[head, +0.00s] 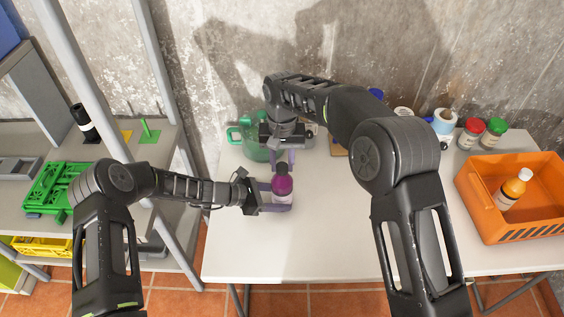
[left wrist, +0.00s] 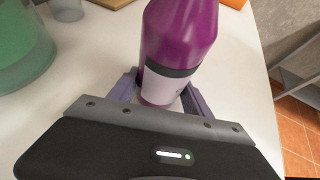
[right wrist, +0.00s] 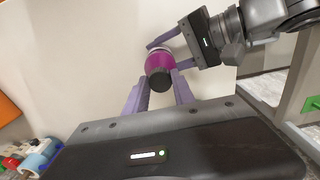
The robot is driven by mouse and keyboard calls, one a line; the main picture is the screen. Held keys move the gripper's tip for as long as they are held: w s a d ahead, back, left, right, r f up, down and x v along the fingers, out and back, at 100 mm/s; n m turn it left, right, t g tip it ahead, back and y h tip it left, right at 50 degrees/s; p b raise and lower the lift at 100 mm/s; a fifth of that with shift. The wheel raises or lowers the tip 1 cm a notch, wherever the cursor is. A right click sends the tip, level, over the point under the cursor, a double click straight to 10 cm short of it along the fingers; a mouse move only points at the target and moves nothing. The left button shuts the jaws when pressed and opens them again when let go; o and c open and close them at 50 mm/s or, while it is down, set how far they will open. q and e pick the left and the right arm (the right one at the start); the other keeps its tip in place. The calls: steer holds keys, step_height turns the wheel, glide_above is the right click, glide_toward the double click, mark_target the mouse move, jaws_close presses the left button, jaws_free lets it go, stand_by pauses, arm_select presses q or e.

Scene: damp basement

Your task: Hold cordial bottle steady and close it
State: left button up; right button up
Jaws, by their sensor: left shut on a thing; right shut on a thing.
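The purple cordial bottle (head: 282,186) stands upright near the front left of the white table, with a pale label and dark band in the left wrist view (left wrist: 180,40). My left gripper (head: 278,197) is shut around its lower body from the left. My right gripper (head: 283,160) comes from above and is shut on the dark cap (right wrist: 160,80), one finger on each side. The cap sits at the top of the bottle in the right wrist view. How tightly it is seated cannot be told.
A green jug (head: 250,140) stands behind the bottle to the left. Jars with red (head: 473,126) and green (head: 496,126) lids stand at the back. The table front (head: 310,255) is clear.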

jaws_close()
steer(key=m, duration=1.3)
steer(key=shift+m, duration=0.4)
steer(key=o, duration=0.9)
jaws_free()
steer(key=shift+o, duration=0.2)
steer(key=shift+r, duration=0.1)
step_height(320, 180, up, 7)
steer(key=shift+r, duration=0.15)
